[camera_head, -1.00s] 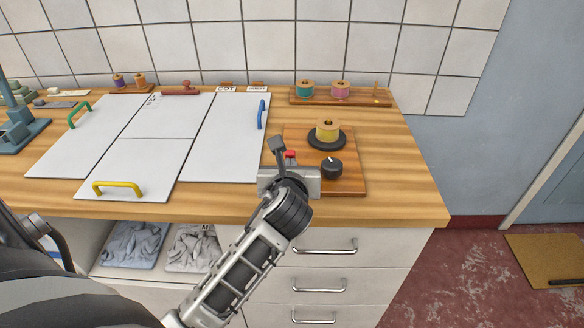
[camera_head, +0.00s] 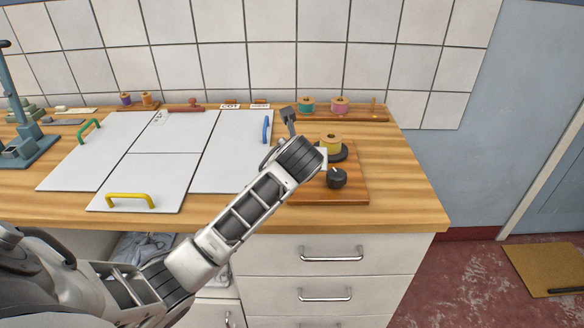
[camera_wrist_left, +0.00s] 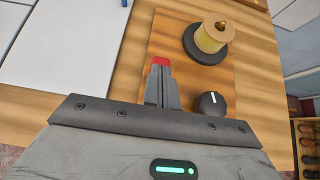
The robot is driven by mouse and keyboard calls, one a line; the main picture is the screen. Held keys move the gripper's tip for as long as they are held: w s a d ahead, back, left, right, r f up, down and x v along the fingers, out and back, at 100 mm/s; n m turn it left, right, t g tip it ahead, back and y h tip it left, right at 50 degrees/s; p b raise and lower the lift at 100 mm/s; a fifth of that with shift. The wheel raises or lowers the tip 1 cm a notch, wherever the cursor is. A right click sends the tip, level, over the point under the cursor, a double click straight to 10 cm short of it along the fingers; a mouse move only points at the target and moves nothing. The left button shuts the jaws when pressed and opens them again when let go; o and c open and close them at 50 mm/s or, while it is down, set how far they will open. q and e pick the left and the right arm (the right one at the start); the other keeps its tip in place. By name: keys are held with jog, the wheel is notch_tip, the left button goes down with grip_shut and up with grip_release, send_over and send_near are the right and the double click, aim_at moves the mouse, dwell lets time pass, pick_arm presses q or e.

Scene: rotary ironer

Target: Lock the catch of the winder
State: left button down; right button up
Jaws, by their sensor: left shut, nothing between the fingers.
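The winder is a brown wooden board (camera_head: 350,192) on the right of the counter. It bears a yellow spool (camera_head: 330,144) on a black disc and a black knob (camera_head: 336,178). In the left wrist view the spool (camera_wrist_left: 211,35) and the knob (camera_wrist_left: 210,105), with its white mark, show clear of my fingers. A small red part (camera_wrist_left: 160,62), perhaps the catch, shows right at my fingertips; whether they touch cannot be told. My left gripper (camera_wrist_left: 160,72) is shut and empty over the board. In the head view my wrist hides its fingers and the red part.
A rack with a teal spool (camera_head: 307,104) and a pink spool (camera_head: 339,104) stands behind the winder. White panels with a green handle (camera_head: 89,130), yellow handle (camera_head: 130,200) and blue handle (camera_head: 266,129) lie left. The counter right of the board is clear.

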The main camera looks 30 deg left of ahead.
pick_arm(q)
jog(key=shift+w+a+r+g, duration=0.25)
jog(key=shift+w+r+g, duration=0.05)
jog(key=shift+w+g, duration=0.1)
jog(key=shift+d+f+h, duration=0.1)
jog(key=shift+f+h, duration=0.05)
jog(key=shift+h, duration=0.15)
jog(key=shift+r, duration=0.85)
jog(key=shift+s, duration=0.1)
jog(key=s+d+r, duration=0.4)
jog(key=s+r, duration=0.2)
jog(key=r, duration=0.5)
